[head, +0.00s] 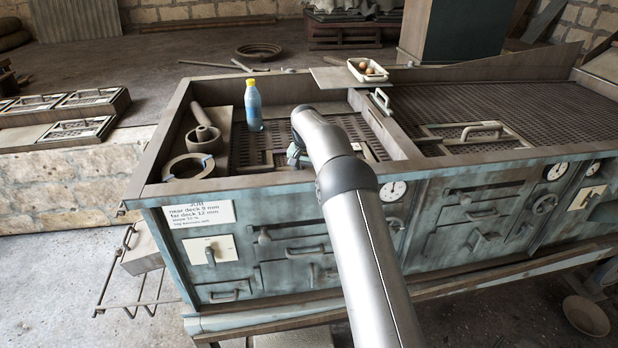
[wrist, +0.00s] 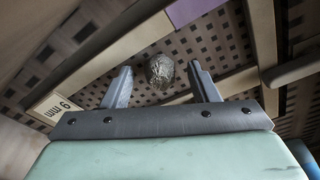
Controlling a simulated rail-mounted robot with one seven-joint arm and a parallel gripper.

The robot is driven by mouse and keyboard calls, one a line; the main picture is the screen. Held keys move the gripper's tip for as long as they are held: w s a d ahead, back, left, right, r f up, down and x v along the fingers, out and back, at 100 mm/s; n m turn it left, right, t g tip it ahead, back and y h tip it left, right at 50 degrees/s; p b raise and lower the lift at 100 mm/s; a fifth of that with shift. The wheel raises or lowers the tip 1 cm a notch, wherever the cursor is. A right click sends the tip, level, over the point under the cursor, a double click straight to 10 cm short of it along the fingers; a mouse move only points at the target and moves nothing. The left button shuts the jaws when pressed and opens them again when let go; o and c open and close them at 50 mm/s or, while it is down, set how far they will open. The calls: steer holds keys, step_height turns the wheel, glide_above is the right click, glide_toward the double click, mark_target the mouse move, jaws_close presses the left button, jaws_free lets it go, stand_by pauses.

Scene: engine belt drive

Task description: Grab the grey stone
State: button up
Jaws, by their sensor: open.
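The grey stone (wrist: 160,72) is a rounded, rough lump in the wrist view. It shows on or just above the perforated deck (wrist: 210,45). My gripper (wrist: 158,78) is open, with one finger to the left of the stone and one to the right; no contact is visible. In the head view my gripper (head: 294,152) is down inside the left deck of the machine, partly behind my arm. The stone cannot be made out there.
A blue bottle with a yellow cap (head: 253,107) stands left of my gripper. A grey ring (head: 188,166) and a cup (head: 204,139) lie farther left. A white tray (head: 367,71) with brown round items sits behind. Frame bars (wrist: 262,45) flank the stone.

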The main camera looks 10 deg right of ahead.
steer(key=c, duration=1.1)
